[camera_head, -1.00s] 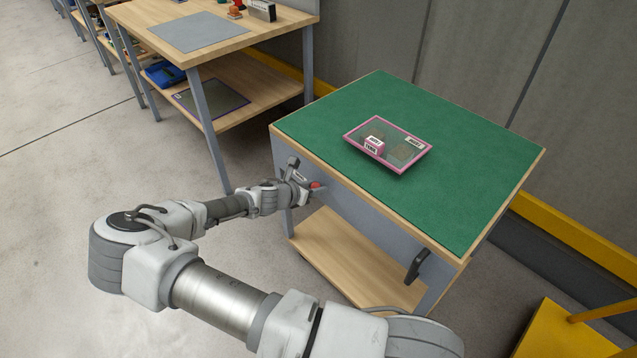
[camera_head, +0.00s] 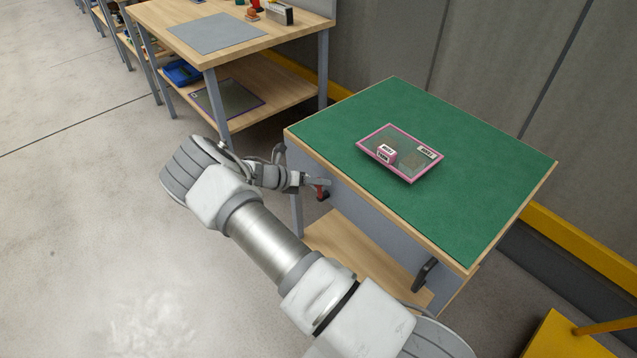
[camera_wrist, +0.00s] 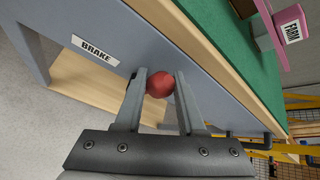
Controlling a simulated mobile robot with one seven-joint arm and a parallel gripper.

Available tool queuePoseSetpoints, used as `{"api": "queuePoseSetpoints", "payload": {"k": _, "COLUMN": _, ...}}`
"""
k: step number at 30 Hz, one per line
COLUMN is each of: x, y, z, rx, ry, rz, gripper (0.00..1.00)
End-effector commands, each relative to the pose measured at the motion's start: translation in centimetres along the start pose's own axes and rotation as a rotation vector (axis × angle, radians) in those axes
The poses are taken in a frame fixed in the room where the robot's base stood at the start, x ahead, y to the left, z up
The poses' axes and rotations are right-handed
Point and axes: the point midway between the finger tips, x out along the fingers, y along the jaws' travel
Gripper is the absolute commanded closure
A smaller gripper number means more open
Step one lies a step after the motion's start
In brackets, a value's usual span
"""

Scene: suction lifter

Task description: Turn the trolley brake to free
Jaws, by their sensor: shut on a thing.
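The trolley (camera_head: 362,218) has a green top and a grey side panel, and stands right of my arm. Its brake lever (camera_head: 322,191) is red and sits on the panel's left part in the head view. In the wrist view its round red knob (camera_wrist: 160,84) lies between my fingers, near a white label reading BRAKE (camera_wrist: 95,50). My gripper (camera_wrist: 161,76) is shut on the knob. In the head view my gripper (camera_head: 313,184) is small and partly covers the lever. The lever's pivot and any free mark cannot be made out.
A pink-edged tray (camera_head: 413,173) with a small box lies on the green top. A black handle (camera_head: 425,273) sticks out at the panel's right end. A wooden workbench (camera_head: 190,12) stands behind left. Yellow structure (camera_head: 560,340) is at lower right. The floor at left is clear.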

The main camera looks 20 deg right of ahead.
Motion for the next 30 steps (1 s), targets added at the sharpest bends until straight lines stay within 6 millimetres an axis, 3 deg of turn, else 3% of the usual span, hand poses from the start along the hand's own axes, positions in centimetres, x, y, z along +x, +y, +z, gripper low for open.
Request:
{"api": "queuePoseSetpoints", "payload": {"k": 11, "x": 0.0, "y": 0.5, "z": -0.7, "rx": -0.012, "ry": 0.007, "rz": 0.008, "gripper": 1.00}}
{"api": "queuePoseSetpoints", "payload": {"k": 12, "x": 0.0, "y": 0.5, "z": -0.7, "rx": -0.012, "ry": 0.007, "rz": 0.008, "gripper": 0.54}}
{"api": "queuePoseSetpoints", "payload": {"k": 16, "x": 0.0, "y": 0.4, "z": -0.5, "rx": -0.010, "ry": 0.005, "rz": 0.007, "gripper": 0.31}}
{"api": "queuePoseSetpoints", "payload": {"k": 26, "x": -0.2, "y": 0.3, "z": -0.2, "rx": -0.005, "ry": 0.002, "rz": 0.005, "gripper": 0.30}}
{"api": "queuePoseSetpoints", "payload": {"k": 30, "x": -1.7, "y": 0.3, "z": -0.1, "rx": -0.005, "ry": 0.002, "rz": 0.006, "gripper": 0.30}}
